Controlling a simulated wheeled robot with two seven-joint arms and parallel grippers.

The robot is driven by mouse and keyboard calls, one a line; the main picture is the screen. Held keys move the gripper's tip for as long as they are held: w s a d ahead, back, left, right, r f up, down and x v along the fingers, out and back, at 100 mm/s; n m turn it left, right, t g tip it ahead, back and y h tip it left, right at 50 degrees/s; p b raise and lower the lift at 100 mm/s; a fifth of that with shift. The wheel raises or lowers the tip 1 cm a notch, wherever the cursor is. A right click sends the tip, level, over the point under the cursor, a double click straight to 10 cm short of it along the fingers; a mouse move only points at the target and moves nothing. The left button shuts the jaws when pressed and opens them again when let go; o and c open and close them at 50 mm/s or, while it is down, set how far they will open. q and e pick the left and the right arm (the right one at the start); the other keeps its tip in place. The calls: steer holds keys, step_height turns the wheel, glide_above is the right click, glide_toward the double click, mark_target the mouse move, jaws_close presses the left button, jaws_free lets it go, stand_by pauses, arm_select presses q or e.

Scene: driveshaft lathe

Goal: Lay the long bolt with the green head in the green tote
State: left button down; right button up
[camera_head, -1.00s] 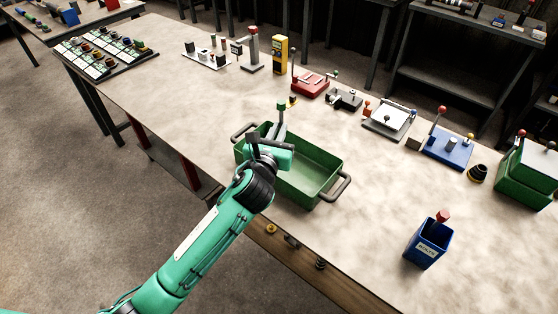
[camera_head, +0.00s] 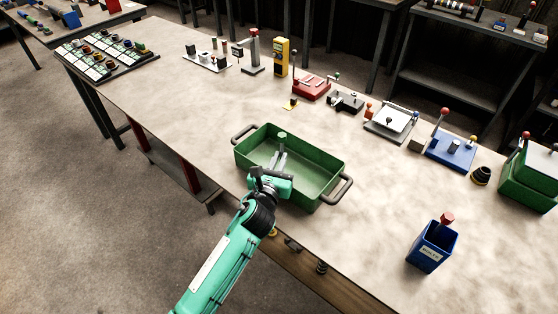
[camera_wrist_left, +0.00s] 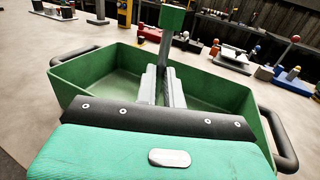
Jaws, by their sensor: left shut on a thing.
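My left gripper (camera_head: 277,166) is shut on the long bolt, over the left part of the green tote (camera_head: 325,169). The bolt's green head (camera_head: 282,134) points up, above the fingers. In the left wrist view the green head (camera_wrist_left: 172,18) and the upper grey shank (camera_wrist_left: 166,46) stand roughly upright from the fingertips (camera_wrist_left: 161,72). The bolt's lower end is hidden. The tote (camera_wrist_left: 225,90) is open, with a grey handle at each end, and its visible floor is empty. I cannot tell how far the bolt is above that floor. My right gripper is not in view.
A blue labelled bin (camera_head: 431,250) with a red-headed piece (camera_head: 447,219) stands right of the tote. Fixtures, including a red one (camera_head: 311,87) and a blue one (camera_head: 451,150), line the bench's back. A green box (camera_head: 530,178) stands far right. Bare bench surrounds the tote.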

arm_select(q)
steer(key=c, duration=1.9)
jaws_free()
steer(key=shift+f, duration=0.15)
steer(key=shift+c, duration=0.2)
steer(key=o, duration=0.4)
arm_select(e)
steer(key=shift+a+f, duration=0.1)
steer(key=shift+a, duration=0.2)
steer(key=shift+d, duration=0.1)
arm_select(q)
steer(key=shift+s, duration=0.25)
steer(key=v, duration=0.5)
steer(key=b+v, duration=0.1)
steer(key=v, duration=0.5)
steer(key=shift+s+a+r, duration=0.15)
steer(key=shift+s+r, duration=0.05)
steer(key=shift+s, duration=0.05)
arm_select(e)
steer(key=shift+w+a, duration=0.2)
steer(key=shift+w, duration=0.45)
